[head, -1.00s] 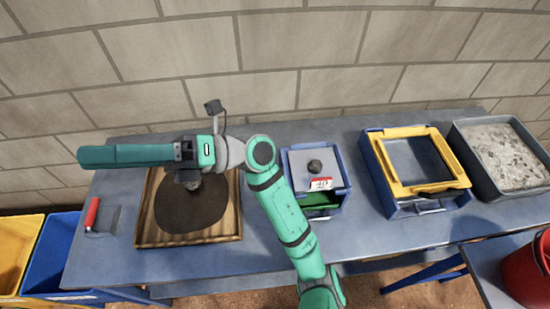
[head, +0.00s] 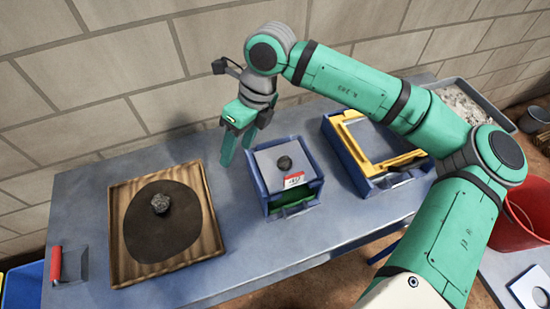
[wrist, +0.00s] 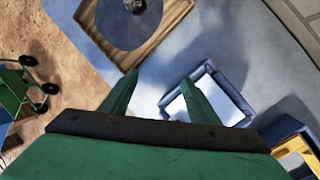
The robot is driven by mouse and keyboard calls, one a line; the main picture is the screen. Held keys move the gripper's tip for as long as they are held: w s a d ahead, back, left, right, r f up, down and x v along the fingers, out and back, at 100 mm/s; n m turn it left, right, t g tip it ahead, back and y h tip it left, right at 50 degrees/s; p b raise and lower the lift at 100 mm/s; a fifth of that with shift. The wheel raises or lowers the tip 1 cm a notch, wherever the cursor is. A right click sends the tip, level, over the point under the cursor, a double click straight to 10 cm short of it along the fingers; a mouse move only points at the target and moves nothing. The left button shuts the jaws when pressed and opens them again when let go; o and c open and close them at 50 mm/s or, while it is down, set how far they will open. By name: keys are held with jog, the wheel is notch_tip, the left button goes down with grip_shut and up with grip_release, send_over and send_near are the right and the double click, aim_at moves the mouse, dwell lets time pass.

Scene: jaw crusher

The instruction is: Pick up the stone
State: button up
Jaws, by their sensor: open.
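A grey rough stone (head: 160,203) lies on a dark round patch in a wooden tray (head: 118,240) on the left of the table; it also shows at the top edge of the wrist view (wrist: 135,5). A second, darker stone (head: 285,162) sits on the grey top of a blue box (head: 262,190) with a label. My gripper (head: 238,152) is open and empty, fingers pointing down, behind and between the tray and the blue box. In the wrist view its fingers (wrist: 160,78) are apart, with the darker stone not visible.
A yellow-framed blue box (head: 375,150) stands right of the labelled box, with a tray of grey gravel (head: 465,103) beyond it. A red-handled scraper (head: 56,264) lies at the left. A brick wall (head: 130,60) rises behind the table. Bare tabletop separates the wooden tray and blue box.

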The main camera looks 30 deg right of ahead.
jog(key=s+d+m+g+h, duration=0.1)
jog(key=s+d+m+h, duration=0.15)
jog(key=d, duration=0.85)
jog(key=h, duration=0.1)
send_over(285, 160)
jog(key=shift+n, duration=0.35)
jog(key=f, duration=0.4)
jog(key=shift+w+d+f, duration=0.2)
jog(key=shift+w+f, duration=0.1)
jog(key=shift+f, duration=0.1)
jog(key=shift+s+a+f, duration=0.1)
jog(key=shift+s+f, duration=0.05)
jog(key=shift+f, duration=1.2)
jog(key=shift+s+a+f, duration=0.1)
jog(key=shift+s+f, duration=0.05)
jog(key=shift+f, duration=1.2)
grip_shut()
